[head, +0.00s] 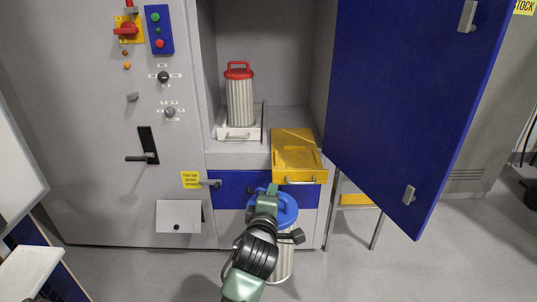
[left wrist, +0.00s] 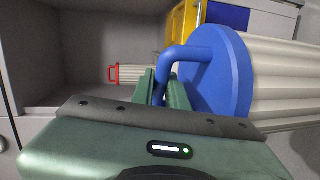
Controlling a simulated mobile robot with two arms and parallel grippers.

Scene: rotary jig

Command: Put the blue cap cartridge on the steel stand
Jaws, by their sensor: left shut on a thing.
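The blue cap cartridge (head: 289,211) hangs upright in front of the cabinet, its ribbed pale body partly hidden behind my arm. My left gripper (head: 272,190) is shut on its blue handle. In the left wrist view the blue cap (left wrist: 232,75) fills the right side, and the handle runs between the fingers of the left gripper (left wrist: 163,87). A stand with thin metal legs (head: 376,233), which looks like the steel stand, is right of the cartridge. The open blue door hides much of it, and a yellow part shows on it. My right gripper is not in view.
A red cap cartridge (head: 240,98) stands on a white tray (head: 222,130) inside the open cabinet. A yellow tray (head: 298,150) sticks out at the opening's front right. The open blue door (head: 410,100) overhangs the stand. Grey floor (head: 440,265) is clear at the lower right.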

